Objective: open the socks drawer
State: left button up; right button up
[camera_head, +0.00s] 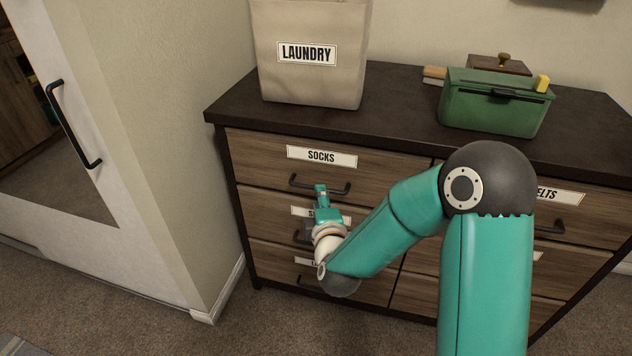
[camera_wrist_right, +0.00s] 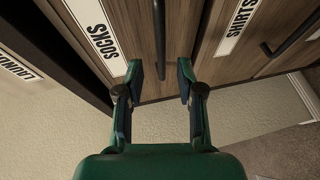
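The socks drawer (camera_head: 258,162) is the top left drawer of a wooden dresser, with a white SOCKS label (camera_head: 321,156). Its front looks flush with the dresser, so it appears shut. Its black bar handle (camera_head: 340,192) also shows in the right wrist view (camera_wrist_right: 159,35). My right gripper (camera_head: 320,188) is at the middle of this handle. In the right wrist view its two fingers (camera_wrist_right: 160,82) are apart, one on each side of the bar, with gaps visible. My left gripper is in neither view.
Below is a drawer labelled SHIRTS (camera_wrist_right: 241,22), and a lower drawer partly behind my arm. A beige laundry bin (camera_head: 310,80) and a green box (camera_head: 495,105) stand on the dresser top (camera_head: 400,95). A white door with a black handle (camera_head: 75,130) is at left.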

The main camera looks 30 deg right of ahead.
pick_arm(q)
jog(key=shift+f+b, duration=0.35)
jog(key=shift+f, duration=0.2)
pick_arm(e)
jog(key=x, duration=0.5)
jog(key=shift+w+d+f, duration=0.1)
jog(key=shift+w+f, duration=0.1)
jog(key=shift+w, duration=0.15)
grip_shut()
